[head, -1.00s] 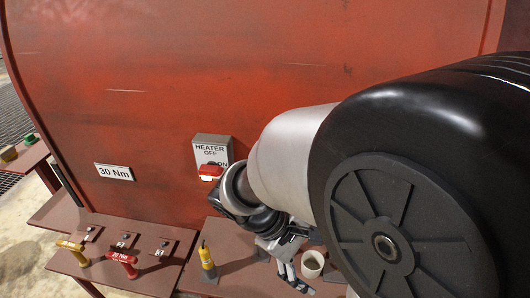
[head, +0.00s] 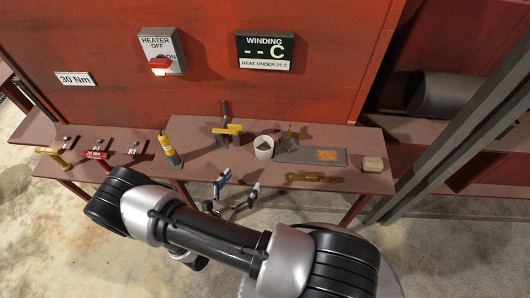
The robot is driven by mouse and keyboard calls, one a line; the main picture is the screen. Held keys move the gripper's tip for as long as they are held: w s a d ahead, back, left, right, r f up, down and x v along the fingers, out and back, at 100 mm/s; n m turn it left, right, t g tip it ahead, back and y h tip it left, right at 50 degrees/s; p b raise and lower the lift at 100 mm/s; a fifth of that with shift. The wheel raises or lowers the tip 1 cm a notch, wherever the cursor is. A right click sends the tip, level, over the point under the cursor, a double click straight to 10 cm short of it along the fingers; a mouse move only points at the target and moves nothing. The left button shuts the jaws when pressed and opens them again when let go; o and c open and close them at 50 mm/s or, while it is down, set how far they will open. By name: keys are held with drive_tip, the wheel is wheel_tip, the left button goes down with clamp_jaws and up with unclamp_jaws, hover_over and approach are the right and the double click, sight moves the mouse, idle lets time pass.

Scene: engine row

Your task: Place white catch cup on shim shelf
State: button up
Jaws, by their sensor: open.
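The white catch cup (head: 263,148) stands upright on the brown bench (head: 205,170), near its middle. My gripper (head: 239,184) is open and empty, at the bench's front edge in the picture, below and left of the cup and apart from it. Its two fingers point up toward the bench. I cannot tell which surface is the shim shelf; a brown shelf (head: 440,130) shows at the right behind a grey post, with no label that I can read.
The grey post (head: 462,130) rises at the right.

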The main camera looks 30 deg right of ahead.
drive_tip(key=b, duration=0.2)
approach(268, 138)
drive_tip(key=shift+d+f, duration=0.2)
drive_tip(key=shift+d, duration=0.45)
drive_tip(key=shift+w+a+r+b+x, duration=0.15)
drive_tip(key=shift+b+x, duration=0.15)
drive_tip(key=shift+x, duration=1.2)
drive_tip(key=shift+w+a+r+b+x, duration=0.15)
drive_tip(key=shift+b+x, duration=0.1)
drive_tip(key=shift+x, duration=1.2)
drive_tip(key=shift+d, duration=0.1)
drive_tip(key=c, duration=1.3)
drive_tip(key=shift+o, duration=0.2)
